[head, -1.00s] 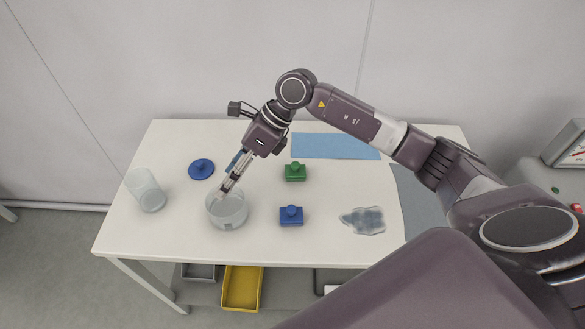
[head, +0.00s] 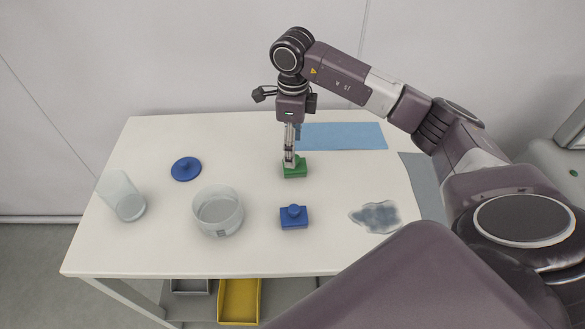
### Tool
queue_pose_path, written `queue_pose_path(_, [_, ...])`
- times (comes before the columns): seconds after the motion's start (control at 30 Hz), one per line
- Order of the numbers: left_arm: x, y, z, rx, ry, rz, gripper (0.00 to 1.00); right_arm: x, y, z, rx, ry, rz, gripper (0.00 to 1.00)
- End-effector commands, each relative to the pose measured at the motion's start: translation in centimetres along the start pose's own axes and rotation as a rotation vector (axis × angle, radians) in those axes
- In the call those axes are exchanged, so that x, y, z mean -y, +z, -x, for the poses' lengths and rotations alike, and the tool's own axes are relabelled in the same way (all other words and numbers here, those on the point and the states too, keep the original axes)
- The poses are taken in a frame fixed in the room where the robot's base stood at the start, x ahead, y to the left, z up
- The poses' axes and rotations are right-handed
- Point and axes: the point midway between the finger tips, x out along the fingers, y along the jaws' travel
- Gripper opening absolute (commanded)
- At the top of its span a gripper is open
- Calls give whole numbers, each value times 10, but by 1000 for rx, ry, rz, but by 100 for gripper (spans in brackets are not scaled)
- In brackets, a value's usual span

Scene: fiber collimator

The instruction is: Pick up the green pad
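The green pad (head: 296,172) is a small square block on the white table, in front of the blue mat. My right gripper (head: 289,162) points straight down with its fingertips at the top of the green pad, where its knob is. The fingers hide the knob, and I cannot tell whether they are closed on it. The pad appears to rest on the table. My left gripper is not in view.
A blue square pad (head: 294,222), a clear glass bowl (head: 218,213), a blue round lid-like piece (head: 186,169) and a tilted clear cup (head: 124,199) are on the table (head: 150,242). A blue mat (head: 345,136) lies behind; a wet-looking patch (head: 376,217) lies at right.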

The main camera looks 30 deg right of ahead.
Motion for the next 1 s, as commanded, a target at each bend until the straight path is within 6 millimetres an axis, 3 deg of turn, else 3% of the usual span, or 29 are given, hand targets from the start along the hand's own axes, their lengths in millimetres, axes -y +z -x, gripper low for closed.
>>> queue_pose_path(0.2, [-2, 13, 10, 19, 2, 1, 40, -1, -2, -22, -2, 4, 1, 62])
queue_pose_path(0.5, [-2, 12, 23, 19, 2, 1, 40, 0, -4, -62, -1, 3, 0, 62])
queue_pose_path(0.77, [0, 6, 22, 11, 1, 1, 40, 1, -4, -67, 0, 0, 1, 62])
queue_pose_path(1.0, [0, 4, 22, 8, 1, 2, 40, 1, -4, -66, 0, 0, 1, 39])
